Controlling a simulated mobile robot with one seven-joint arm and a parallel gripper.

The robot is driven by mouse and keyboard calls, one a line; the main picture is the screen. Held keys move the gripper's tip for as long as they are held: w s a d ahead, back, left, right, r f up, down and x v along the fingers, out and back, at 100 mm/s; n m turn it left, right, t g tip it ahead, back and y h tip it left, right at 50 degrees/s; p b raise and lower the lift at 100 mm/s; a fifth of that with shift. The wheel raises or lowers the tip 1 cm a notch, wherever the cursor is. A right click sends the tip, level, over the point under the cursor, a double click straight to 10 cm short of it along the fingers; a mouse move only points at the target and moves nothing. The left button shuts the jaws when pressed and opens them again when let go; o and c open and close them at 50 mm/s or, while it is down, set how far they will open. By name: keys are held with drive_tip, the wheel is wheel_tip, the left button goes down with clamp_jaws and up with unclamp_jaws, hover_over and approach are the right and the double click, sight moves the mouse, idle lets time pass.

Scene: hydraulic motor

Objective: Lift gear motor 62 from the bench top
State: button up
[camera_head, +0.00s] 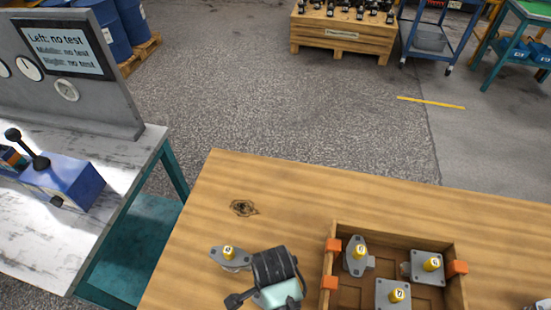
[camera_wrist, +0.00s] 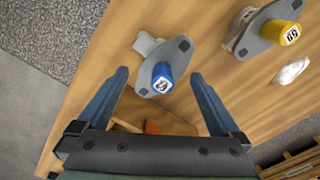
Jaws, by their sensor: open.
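In the wrist view a motor with a grey flange and a blue-capped shaft (camera_wrist: 162,78) lies on the wooden bench top (camera_wrist: 120,45). Its label is too small to read surely. My gripper (camera_wrist: 160,74) is open, with one finger on each side of this motor in the picture; I see no contact. A second grey motor with a yellow cap (camera_wrist: 287,33) lies to its upper right; its label looks like 69 or 60. In the head view my gripper (camera_head: 275,268) is low over the bench beside a yellow-capped motor (camera_head: 229,255). The blue-capped motor does not show there.
A wooden tray (camera_head: 395,236) with orange clips, to the right of my gripper, holds three yellow-capped motors. A test bench (camera_head: 85,170) with a display stands at the left. The bench top behind my gripper is mostly clear. A white object (camera_wrist: 290,70) lies at the right.

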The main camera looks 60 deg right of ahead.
drive_tip(key=shift+d+f, duration=0.2)
drive_tip(key=shift+f, duration=1.1)
drive_tip(key=shift+d+f, duration=0.2)
drive_tip(key=shift+f, duration=1.1)
drive_tip(key=shift+c, duration=0.3)
clamp_jaws()
drive_tip(key=shift+r, duration=0.1)
